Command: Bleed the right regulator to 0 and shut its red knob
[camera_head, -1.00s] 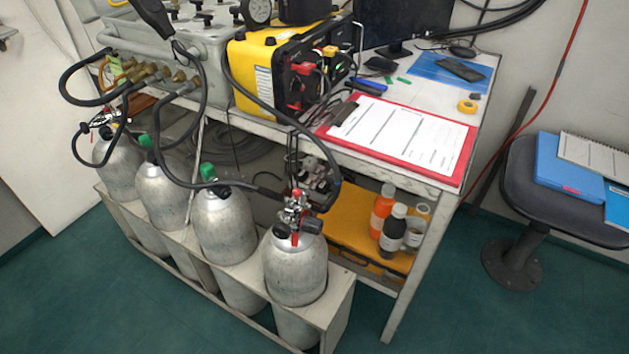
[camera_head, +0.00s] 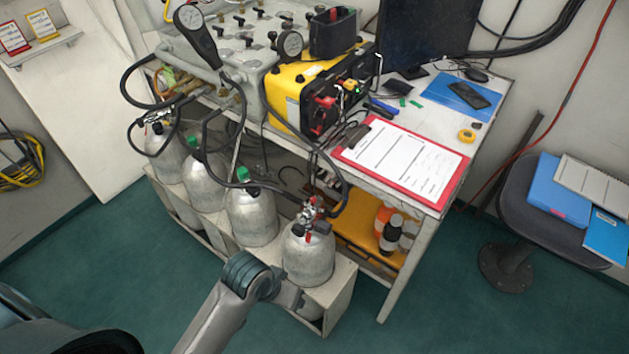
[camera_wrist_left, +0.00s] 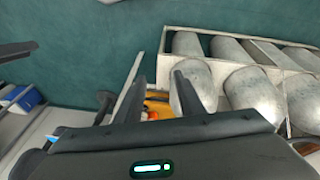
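The right regulator (camera_head: 311,212) sits on top of the rightmost silver cylinder (camera_head: 308,260). It shows red parts and a dark knob; they are too small to tell the red knob's setting. A black hose runs up from it. Another regulator (camera_head: 157,119) sits on the far left cylinder. My left arm reaches in from the bottom left, its bent part in front of the rightmost cylinder; its gripper does not show in the head view. In the left wrist view my left gripper (camera_wrist_left: 146,98) has its two dark fingers apart and empty, with cylinders beyond. My right gripper is not in view.
A bench with a red clipboard (camera_head: 457,182), a yellow unit (camera_head: 283,93) and a grey panel with gauges stands behind the cylinders. A black-faced gauge (camera_head: 290,43) is too small to read. A rack holds the cylinders. A stool (camera_head: 515,215) stands right; green floor in front is clear.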

